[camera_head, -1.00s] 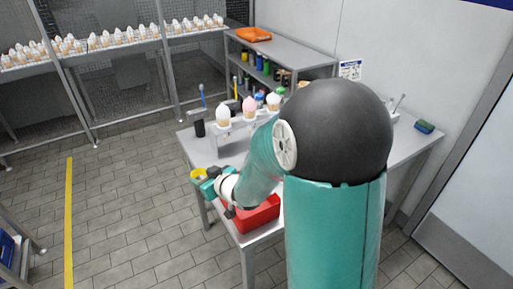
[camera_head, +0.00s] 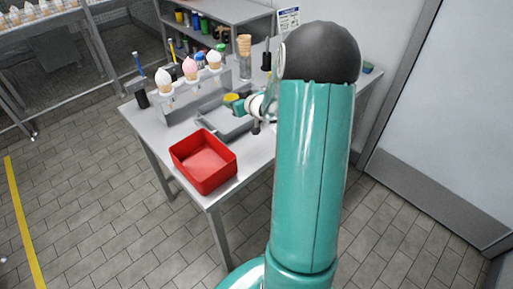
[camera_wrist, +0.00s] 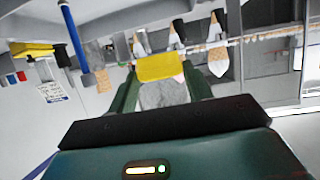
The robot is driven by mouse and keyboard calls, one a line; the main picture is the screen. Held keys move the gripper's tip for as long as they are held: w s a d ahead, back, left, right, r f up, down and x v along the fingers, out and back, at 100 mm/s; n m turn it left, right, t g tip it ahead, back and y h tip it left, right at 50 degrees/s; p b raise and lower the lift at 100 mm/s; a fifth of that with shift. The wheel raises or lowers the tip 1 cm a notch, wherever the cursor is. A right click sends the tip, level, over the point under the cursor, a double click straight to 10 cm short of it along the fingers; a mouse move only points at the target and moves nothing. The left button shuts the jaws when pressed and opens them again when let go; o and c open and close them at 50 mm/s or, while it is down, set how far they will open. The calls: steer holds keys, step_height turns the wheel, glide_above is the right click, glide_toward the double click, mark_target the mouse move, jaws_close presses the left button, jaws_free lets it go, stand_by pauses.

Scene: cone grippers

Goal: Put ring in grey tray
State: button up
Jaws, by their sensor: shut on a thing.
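My gripper (camera_head: 237,102) is shut on a yellow ring (camera_head: 231,97) and holds it over the table, above or close to the grey tray. In the wrist view the yellow ring (camera_wrist: 160,67) sits between the two dark green fingers. The grey tray (camera_head: 229,134) lies on the table behind the red bin, below the ring in the head view. My arm hides its right end. The height of the ring above the tray is hard to tell.
A red bin (camera_head: 183,161) stands at the table's front corner and looks empty. An ice cream holder (camera_head: 190,95) with several cones stands behind the tray. A dark cup (camera_head: 142,98) is at the left edge. Stacked cones (camera_head: 245,45) stand behind.

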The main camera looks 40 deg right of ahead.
steer(key=s+f, duration=0.4)
steer(key=s, duration=0.5)
glide_above(261, 154)
steer(key=f, duration=0.2)
steer(key=w+f, duration=0.1)
steer(key=f, duration=0.1)
steer(key=shift+f, duration=0.4)
steer(key=f, duration=0.1)
steer(key=s+f, duration=0.1)
steer(key=f, duration=0.1)
steer(key=shift+s+f, duration=0.1)
steer(key=shift+f, duration=0.3)
steer(key=shift+f, duration=0.15)
steer(key=o, duration=0.9)
steer(key=shift+o, duration=0.2)
